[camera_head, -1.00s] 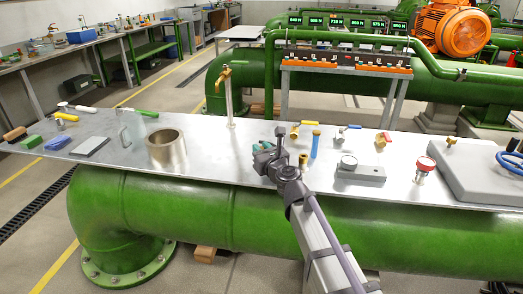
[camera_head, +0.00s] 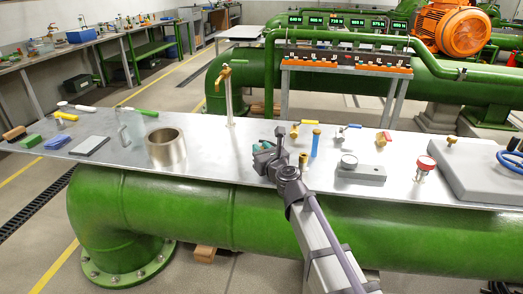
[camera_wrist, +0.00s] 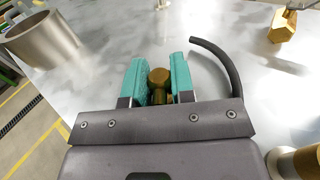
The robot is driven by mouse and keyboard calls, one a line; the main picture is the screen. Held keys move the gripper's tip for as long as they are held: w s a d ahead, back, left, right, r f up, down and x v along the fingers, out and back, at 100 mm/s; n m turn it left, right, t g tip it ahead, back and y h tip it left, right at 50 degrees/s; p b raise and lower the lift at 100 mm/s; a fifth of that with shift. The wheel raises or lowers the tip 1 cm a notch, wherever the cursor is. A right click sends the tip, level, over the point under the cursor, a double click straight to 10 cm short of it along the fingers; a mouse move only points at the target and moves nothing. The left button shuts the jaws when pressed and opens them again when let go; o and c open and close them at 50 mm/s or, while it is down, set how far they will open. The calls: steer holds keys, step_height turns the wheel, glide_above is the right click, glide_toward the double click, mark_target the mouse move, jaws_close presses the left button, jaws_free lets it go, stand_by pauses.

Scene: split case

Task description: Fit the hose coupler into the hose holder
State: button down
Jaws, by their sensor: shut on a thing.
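A brass piece (camera_wrist: 158,78), which I take for the hose coupler, sits between the teal fingers of my gripper (camera_wrist: 160,82) in the wrist view. The gripper is shut on it. Its lower part is hidden between the fingers. In the head view my gripper (camera_head: 266,158) is low over the metal tabletop, right of the steel ring, and the coupler cannot be made out there. I cannot tell for sure which thing is the hose holder. A dark curved hose-like piece (camera_wrist: 222,62) shows right of the fingers; where it ends is hidden.
The steel ring (camera_head: 166,147) stands left of my gripper. A blue tube with a brass top (camera_head: 315,143), a yellow-handled valve (camera_head: 295,131) and a grey gauge block (camera_head: 361,173) stand to the right. A brass tap (camera_head: 228,90) rises behind. The tabletop between ring and gripper is clear.

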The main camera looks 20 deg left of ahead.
steer(key=c, duration=0.9)
jaws_free()
steer(key=v, duration=1.1)
